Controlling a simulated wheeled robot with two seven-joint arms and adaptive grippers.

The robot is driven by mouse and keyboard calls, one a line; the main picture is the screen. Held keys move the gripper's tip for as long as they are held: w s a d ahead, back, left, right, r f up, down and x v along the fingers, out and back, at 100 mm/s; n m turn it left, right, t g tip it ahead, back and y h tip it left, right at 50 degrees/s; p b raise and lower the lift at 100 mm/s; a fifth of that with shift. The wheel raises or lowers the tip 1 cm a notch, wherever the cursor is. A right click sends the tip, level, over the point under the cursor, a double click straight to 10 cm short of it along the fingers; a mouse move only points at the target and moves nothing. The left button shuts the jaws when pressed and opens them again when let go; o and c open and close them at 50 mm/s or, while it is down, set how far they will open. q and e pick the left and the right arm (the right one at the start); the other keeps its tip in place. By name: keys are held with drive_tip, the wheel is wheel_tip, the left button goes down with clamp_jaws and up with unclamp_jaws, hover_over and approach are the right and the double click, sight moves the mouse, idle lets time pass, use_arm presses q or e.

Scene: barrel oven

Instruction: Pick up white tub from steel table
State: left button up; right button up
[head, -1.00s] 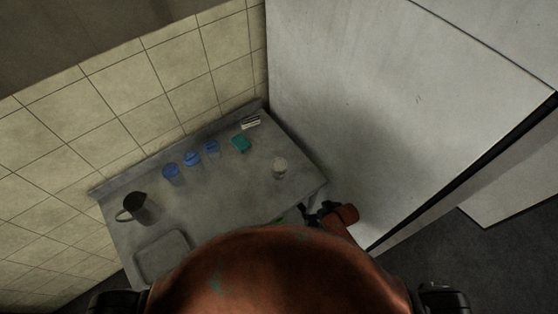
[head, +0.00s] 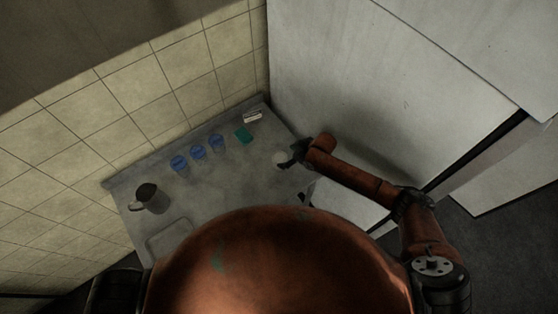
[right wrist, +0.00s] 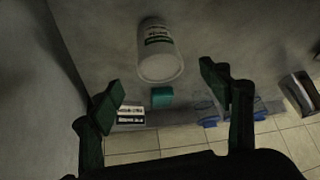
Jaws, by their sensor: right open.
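The white tub (head: 280,157) stands on the steel table (head: 222,189) near its right side, partly hidden by my right gripper in the head view. In the right wrist view the white tub (right wrist: 159,52) shows a green and dark label, and it lies ahead of and between the fingers. My right gripper (head: 287,163) is at the tub's right side; in its wrist view the right gripper (right wrist: 163,88) is open and empty, with its fingers spread wide. I cannot tell whether a finger touches the tub. My left gripper is not in view.
Several blue-lidded containers (head: 198,153) stand in a row along the back. A teal block (head: 243,135) and a small white box with dark print (head: 253,117) are at the back right. A dark-topped jug (head: 148,198) stands at left, near a shallow tray (head: 170,239). A white cabinet wall (head: 345,70) borders the table's right.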

sight(280, 158)
drive_tip(key=shift+b+x, duration=0.8)
drive_tip(key=shift+x, duration=0.65)
drive_tip(key=b+x, duration=0.5)
drive_tip(key=shift+r, duration=0.15)
drive_tip(key=c, duration=1.6)
drive_tip(key=shift+c, duration=0.6)
drive_tip(key=shift+r, duration=0.15)
